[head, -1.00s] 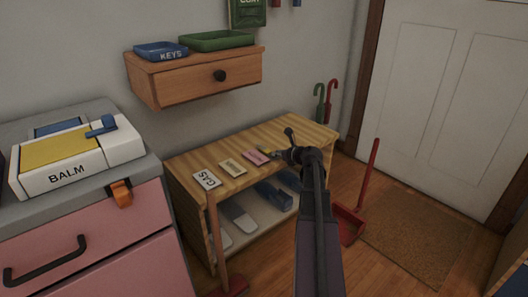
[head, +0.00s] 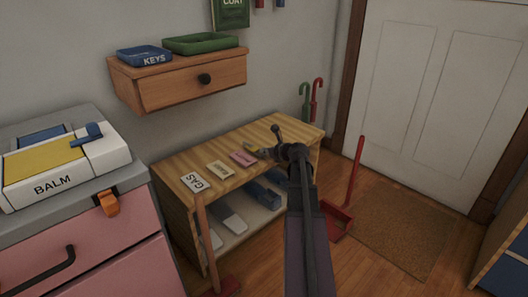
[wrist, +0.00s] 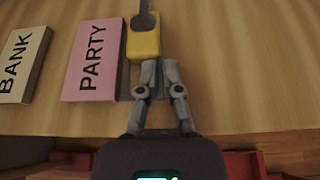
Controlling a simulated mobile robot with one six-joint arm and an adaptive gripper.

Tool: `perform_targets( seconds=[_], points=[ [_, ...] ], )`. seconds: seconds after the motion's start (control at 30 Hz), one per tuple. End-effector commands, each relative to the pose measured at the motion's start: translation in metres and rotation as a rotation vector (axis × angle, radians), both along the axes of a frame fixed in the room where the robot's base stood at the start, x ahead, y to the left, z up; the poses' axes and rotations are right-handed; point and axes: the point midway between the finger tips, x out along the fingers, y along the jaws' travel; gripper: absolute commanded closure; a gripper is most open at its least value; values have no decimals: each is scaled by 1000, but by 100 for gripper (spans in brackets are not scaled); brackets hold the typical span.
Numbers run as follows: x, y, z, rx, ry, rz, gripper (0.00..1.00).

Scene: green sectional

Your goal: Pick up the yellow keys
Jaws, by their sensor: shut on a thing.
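The yellow keys (wrist: 143,40) have a yellow block-like head and a grey shaft that runs off the top of the wrist view. My gripper (wrist: 157,66) is shut on the yellow head at its near end. The keys are over the wooden bench top (wrist: 230,80); I cannot tell whether they touch it. In the head view my gripper (head: 267,151) is at the right part of the bench, and a small bit of the yellow keys (head: 251,148) shows beside it, mostly hidden by the arm.
Pink PARTY (head: 243,158), BANK (head: 220,169) and GAS (head: 195,183) cards lie left of my gripper. A wall shelf holds a blue KEYS tray (head: 145,57) and a green tray (head: 201,44). A red dustpan (head: 338,219) stands on the floor to the right.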

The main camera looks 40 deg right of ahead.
Motion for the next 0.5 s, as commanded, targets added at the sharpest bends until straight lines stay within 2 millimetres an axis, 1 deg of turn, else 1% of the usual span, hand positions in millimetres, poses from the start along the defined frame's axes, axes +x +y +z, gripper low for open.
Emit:
perform_targets(
  seconds=[0.03,0.23,0.3,0.5],
  points=[
    [0,0,8,0,0,0,100],
    [-1,0,27,0,0,0,100],
    [-24,2,23,0,0,-3,100],
    [-71,3,28,1,0,-3,100]
  ],
)
